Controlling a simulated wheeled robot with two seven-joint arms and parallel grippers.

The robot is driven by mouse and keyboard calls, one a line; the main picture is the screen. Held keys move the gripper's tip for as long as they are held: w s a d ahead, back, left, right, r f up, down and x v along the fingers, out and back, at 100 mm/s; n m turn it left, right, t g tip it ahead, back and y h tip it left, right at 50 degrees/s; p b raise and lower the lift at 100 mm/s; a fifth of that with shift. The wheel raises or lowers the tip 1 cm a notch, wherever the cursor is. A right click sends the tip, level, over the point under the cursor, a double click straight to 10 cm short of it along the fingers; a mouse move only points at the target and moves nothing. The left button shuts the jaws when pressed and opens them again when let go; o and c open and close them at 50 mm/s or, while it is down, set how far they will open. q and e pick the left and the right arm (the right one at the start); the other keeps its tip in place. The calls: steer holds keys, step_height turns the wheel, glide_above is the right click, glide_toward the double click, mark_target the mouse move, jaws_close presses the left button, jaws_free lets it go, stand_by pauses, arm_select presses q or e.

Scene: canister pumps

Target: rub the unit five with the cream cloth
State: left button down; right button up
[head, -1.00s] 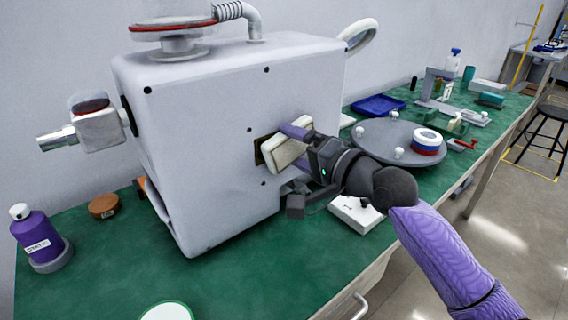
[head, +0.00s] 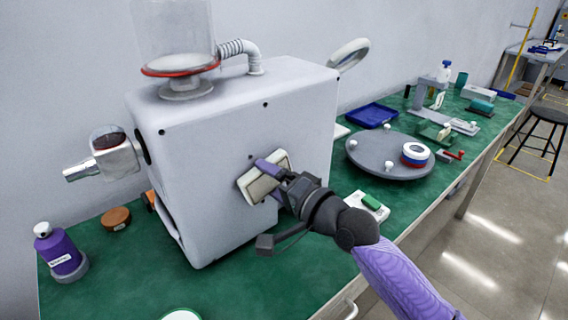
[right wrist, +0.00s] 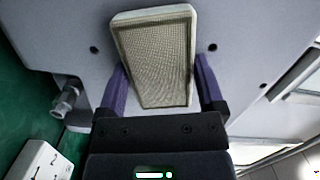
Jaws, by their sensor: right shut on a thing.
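A large pale grey pump unit (head: 230,150) stands on the green bench, with a glass canister on top; I can read no number on it. My right gripper (head: 268,178) is at its front face, shut on a cream rectangular pad (head: 254,190). In the right wrist view the purple fingers (right wrist: 160,85) flank the pad (right wrist: 155,55), whose woven, dark-edged face is toward the camera. The pad is close to the front face, but I cannot tell whether it touches. No loose, folded cloth is visible. My left gripper is not in view.
A purple bottle (head: 62,256) and a brown lid (head: 115,219) stand left of the unit. Right of it are a grey round turntable (head: 372,166) with a ringed roll, a blue tray (head: 374,112) and a white box with a green block (head: 371,202). The front bench (head: 270,280) has free room.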

steer(key=shift+s+a+r+p, duration=0.25)
steer(key=shift+s+a+p, duration=0.35)
steer(key=shift+a+p, duration=0.15)
steer(key=shift+s+a+f, duration=0.1)
steer(key=shift+a+f, duration=0.1)
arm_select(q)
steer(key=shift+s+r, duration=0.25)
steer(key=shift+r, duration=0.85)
arm_select(e)
steer(key=shift+d, duration=0.1)
steer(key=shift+s+d+p, duration=0.2)
steer(key=shift+s+p, duration=0.1)
steer(key=p+v, duration=0.2)
steer(key=v, duration=0.2)
steer(key=shift+s, duration=0.35)
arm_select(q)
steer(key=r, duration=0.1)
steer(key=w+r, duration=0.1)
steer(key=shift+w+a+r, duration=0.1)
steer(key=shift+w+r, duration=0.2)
arm_select(e)
steer(key=shift+s+d+f, duration=0.1)
steer(key=shift+s+d, duration=0.1)
steer(key=shift+s, duration=0.05)
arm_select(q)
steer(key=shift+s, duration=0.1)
